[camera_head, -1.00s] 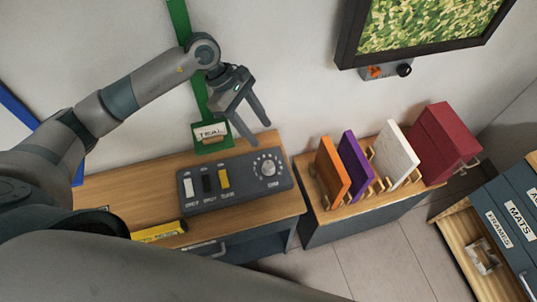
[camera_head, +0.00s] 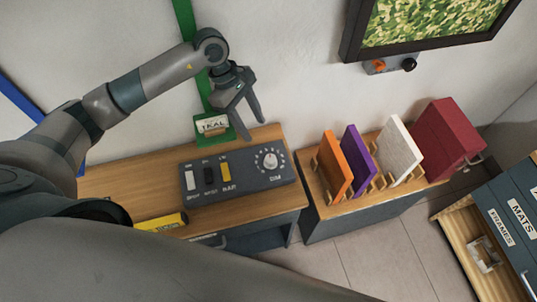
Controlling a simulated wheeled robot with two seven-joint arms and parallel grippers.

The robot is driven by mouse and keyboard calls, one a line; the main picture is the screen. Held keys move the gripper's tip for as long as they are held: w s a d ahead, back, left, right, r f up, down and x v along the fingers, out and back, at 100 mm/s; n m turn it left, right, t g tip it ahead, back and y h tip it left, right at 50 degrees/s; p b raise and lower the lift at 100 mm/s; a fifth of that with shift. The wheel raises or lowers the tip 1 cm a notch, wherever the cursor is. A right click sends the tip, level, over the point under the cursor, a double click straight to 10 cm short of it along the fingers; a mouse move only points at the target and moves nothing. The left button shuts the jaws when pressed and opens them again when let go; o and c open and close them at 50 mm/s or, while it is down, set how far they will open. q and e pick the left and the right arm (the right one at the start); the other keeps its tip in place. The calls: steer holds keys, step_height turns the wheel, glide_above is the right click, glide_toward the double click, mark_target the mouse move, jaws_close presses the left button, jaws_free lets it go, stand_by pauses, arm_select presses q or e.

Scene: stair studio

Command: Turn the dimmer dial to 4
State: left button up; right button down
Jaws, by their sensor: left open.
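The dimmer dial (camera_head: 270,159) is a round pale knob with white marks around it, on the right part of a dark control box (camera_head: 245,185). The word below it looks like "DIM". The box lies on a wooden cabinet top (camera_head: 130,180) against the wall. My left gripper (camera_head: 253,130) is open and empty, fingers pointing down, above and a little left of the dial and apart from it in the picture. The dial's exact setting is too small to read. My right gripper is not in view.
The box also bears white, black and yellow switches (camera_head: 225,172). A green bracket with a label card (camera_head: 212,124) stands behind the gripper. A yellow object (camera_head: 162,221) lies front left. Orange, purple and white panels (camera_head: 399,150) stand in a rack right, beside a red box (camera_head: 447,137).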

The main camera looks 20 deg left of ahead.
mark_target(269, 158)
arm_select(q)
steer(key=b+x, duration=0.3)
steer(key=x, duration=1.1)
steer(key=c, duration=1)
steer(key=shift+b, duration=0.3)
steer(key=shift+c, duration=0.2)
steer(key=shift+f+n+t+b, duration=0.2)
steer(key=shift+n+t+b, duration=0.1)
steer(key=shift+n+b, duration=0.65)
steer(key=n+t+b, duration=0.1)
steer(key=n+b, duration=0.1)
steer(key=n, duration=0.1)
steer(key=shift+s+r+b, duration=0.1)
steer(key=shift+s+b, duration=0.05)
steer(key=shift+b, duration=0.15)
steer(key=shift+r+n, duration=0.1)
steer(key=shift+n, duration=0.15)
